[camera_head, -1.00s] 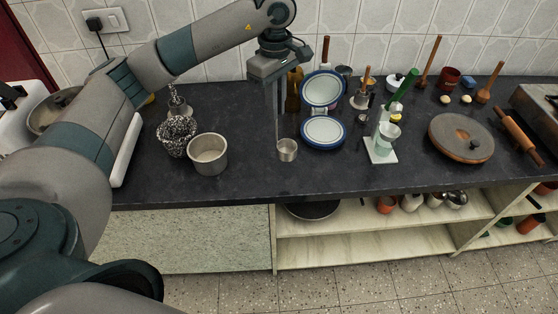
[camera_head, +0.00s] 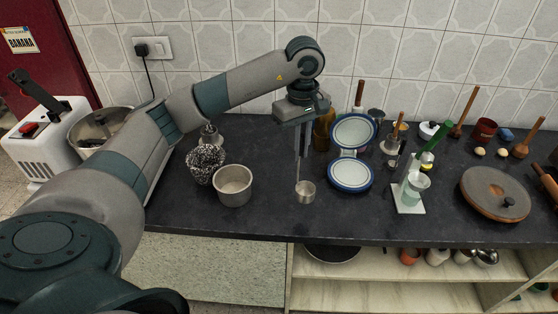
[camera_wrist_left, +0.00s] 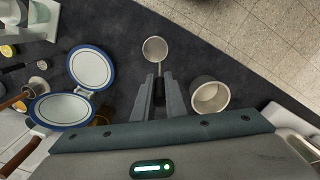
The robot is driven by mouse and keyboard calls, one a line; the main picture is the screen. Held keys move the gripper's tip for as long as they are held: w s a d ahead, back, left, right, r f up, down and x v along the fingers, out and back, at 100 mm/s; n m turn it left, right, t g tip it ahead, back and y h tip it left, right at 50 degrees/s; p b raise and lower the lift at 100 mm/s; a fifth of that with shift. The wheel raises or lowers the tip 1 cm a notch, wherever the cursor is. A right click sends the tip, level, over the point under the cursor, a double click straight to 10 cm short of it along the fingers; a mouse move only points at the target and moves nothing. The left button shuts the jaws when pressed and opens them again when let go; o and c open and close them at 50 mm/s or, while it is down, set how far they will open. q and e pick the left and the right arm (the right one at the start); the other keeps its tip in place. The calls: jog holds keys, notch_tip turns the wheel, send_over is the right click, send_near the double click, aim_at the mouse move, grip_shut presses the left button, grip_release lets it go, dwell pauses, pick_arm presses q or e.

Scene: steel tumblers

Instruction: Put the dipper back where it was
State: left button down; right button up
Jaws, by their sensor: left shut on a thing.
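The dipper is a small steel cup (camera_head: 305,192) on a long thin upright handle. My left gripper (camera_head: 303,143) is shut on the handle, above the counter. In the left wrist view the gripper (camera_wrist_left: 159,98) points down along the handle, and the dipper's cup (camera_wrist_left: 154,49) shows beyond the fingertips. I cannot tell whether the cup touches the counter. My right gripper is not in view.
The dark counter (camera_head: 270,222) is clear in front of the dipper. A speckled vessel (camera_head: 205,166) stands left of the pot. A white stand (camera_head: 408,198) and a round board (camera_head: 494,194) are farther right.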

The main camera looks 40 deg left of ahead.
pick_arm(q)
jog(key=w+a+f+p, duration=0.1)
jog(key=a+f+p, duration=0.1)
jog(key=a+f, duration=0.2)
jog(key=a, duration=0.3)
jog(key=shift+a+f, duration=0.2)
jog(key=shift+f, duration=0.05)
jog(key=shift+w+p, duration=0.1)
jog(key=shift+p, duration=0.2)
notch_tip(320, 180, down, 4)
jog(key=shift+p, duration=1.05)
